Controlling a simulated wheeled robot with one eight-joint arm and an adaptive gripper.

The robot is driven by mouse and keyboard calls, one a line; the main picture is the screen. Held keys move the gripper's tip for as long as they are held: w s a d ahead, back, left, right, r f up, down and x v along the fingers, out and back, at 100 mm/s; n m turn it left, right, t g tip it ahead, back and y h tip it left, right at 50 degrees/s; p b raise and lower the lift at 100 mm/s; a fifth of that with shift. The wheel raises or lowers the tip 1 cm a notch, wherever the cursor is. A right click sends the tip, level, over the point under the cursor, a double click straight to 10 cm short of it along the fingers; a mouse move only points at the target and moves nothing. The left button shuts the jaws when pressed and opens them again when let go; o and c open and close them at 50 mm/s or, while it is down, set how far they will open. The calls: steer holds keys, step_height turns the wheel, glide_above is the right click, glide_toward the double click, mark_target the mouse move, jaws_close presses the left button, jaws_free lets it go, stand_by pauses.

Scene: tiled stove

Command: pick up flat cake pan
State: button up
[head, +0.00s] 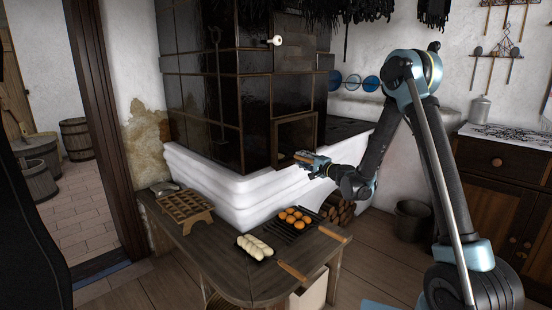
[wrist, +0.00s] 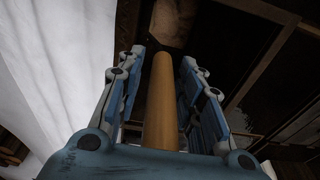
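My gripper (head: 300,157) is in front of the tiled stove's lower opening, above its white ledge. In the wrist view a round, light wooden rod, like a handle (wrist: 161,105), lies lengthwise between the two fingers of my gripper (wrist: 161,62). Dark gaps show on both sides of it, so the fingers look open around it. Beyond its far end is a dark area with a brownish patch; I cannot tell whether a flat cake pan is there. In the head view I cannot make out this handle clearly.
A wooden table (head: 215,262) stands below. It bears a dark tray of white rolls (head: 255,246), a dark rack with orange-brown buns (head: 294,218) and a wooden grid stand (head: 184,207). The dark tiled stove (head: 205,95) and its white ledge (head: 235,192) are close to my gripper.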

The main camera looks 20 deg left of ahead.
jaws_close()
steer(key=shift+d, duration=0.1)
